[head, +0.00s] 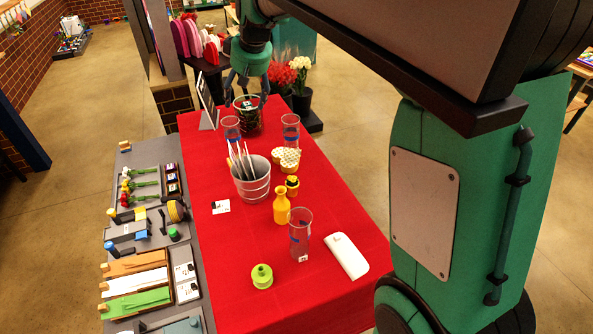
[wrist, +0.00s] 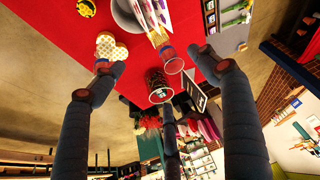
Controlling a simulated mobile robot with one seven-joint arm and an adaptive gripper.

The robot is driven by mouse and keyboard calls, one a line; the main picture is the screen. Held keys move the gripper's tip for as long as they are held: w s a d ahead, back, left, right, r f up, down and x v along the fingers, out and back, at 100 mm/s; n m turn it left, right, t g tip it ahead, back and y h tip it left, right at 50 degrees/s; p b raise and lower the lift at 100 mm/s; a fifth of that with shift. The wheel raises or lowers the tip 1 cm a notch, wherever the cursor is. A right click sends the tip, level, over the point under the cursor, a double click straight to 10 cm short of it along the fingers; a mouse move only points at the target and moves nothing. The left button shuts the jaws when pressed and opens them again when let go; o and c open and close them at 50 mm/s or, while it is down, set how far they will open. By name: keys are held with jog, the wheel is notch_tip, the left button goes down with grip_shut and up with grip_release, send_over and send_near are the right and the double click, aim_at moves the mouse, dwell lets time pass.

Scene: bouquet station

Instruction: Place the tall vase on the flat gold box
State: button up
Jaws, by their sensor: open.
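I cannot tell which is meant as the tall vase. Low gold-and-white dotted boxes (head: 290,157) sit in front of the back right vase; they also show in the wrist view (wrist: 108,46), and I cannot see a plainer flat gold box. My gripper (head: 248,92) is open and empty above the table's far end, over a dark patterned container (head: 247,122). In the wrist view its fingers (wrist: 150,62) are spread wide, with the container (wrist: 158,84) between them.
A yellow bottle (head: 281,207), a green piece (head: 262,276) and a white flat object (head: 346,256) lie nearer. A dark tablet stand (head: 207,103) is left of the gripper. The table's front left is clear.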

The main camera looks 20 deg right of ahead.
jog(key=s+d+r, duration=0.1)
jog(key=s+r, duration=0.3)
jog(key=s, duration=1)
jog(key=s+d+f+m, duration=0.1)
jog(key=s+f, duration=0.2)
jog(key=s, duration=1.3)
jog(key=s+d+f+m+t+h, duration=0.1)
jog(key=s+f+m, duration=0.1)
jog(key=s, duration=1.4)
jog(key=shift+d+f, duration=0.2)
jog(key=shift+f, duration=0.35)
jog(key=f+b, duration=0.5)
jog(key=shift+w+d, duration=0.1)
jog(key=shift+d, duration=0.2)
